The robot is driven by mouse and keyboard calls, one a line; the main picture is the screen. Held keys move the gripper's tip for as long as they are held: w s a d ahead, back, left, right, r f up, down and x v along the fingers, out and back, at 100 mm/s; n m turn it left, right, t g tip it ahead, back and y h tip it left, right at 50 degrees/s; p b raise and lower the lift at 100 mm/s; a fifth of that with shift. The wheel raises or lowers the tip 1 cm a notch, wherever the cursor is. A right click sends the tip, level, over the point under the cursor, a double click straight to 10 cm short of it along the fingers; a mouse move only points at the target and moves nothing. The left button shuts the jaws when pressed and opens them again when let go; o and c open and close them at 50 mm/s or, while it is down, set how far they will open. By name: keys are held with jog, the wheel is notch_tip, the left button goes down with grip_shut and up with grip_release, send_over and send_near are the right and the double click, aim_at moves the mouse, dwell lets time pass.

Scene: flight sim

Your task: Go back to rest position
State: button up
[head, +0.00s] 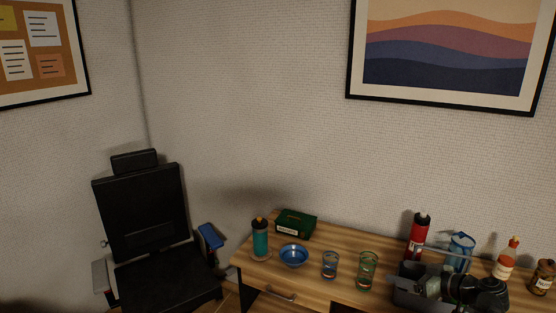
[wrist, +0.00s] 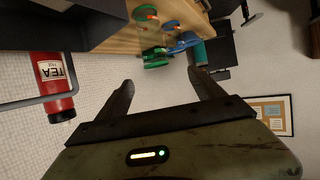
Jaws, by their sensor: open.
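My gripper (wrist: 160,76) shows in the wrist view with its two dark fingers spread apart. Nothing is between the fingers. The view is tilted, with the wooden desk at the top and the wall behind the fingers. In the head view, dark arm-like parts at the lower right overlap a grey crate (head: 404,294) on the desk. I cannot make out the fingertips there.
The wooden desk (head: 330,296) holds a teal bottle (head: 260,240), blue bowl (head: 293,255), two glasses (head: 367,270), green box (head: 296,224), red tea canister (head: 419,236), blue-lidded jar (head: 460,250) and sauce bottle (head: 506,260). A black chair (head: 145,225) stands left.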

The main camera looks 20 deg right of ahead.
jog(key=w+a+f+n+g+y+p, duration=0.25)
jog(key=w+a+g, duration=0.2)
jog(key=a, duration=1.25)
jog(key=w+a+f+n+g+y+p, duration=0.1)
jog(key=w+a+n+g, duration=0.35)
jog(key=a, duration=1.25)
jog(key=s+a+f+m+g+h+p, duration=0.1)
jog(key=a+f+m+h, duration=0.1)
jog(key=a, duration=0.3)
jog(key=s+a+f+m+g+h, duration=0.1)
jog(key=s+a+f+g+h, duration=0.1)
jog(key=a, duration=0.3)
jog(key=s+d+f+m+h, duration=0.1)
jog(key=d+f+m+h, duration=0.1)
jog(key=d+m+h, duration=0.2)
jog(key=shift+s+d+m+g, duration=0.2)
jog(key=shift+d+m+g, duration=0.1)
jog(key=shift+d+m, duration=1.4)
jog(key=shift+a+m, duration=0.3)
jog(key=shift+a, duration=0.05)
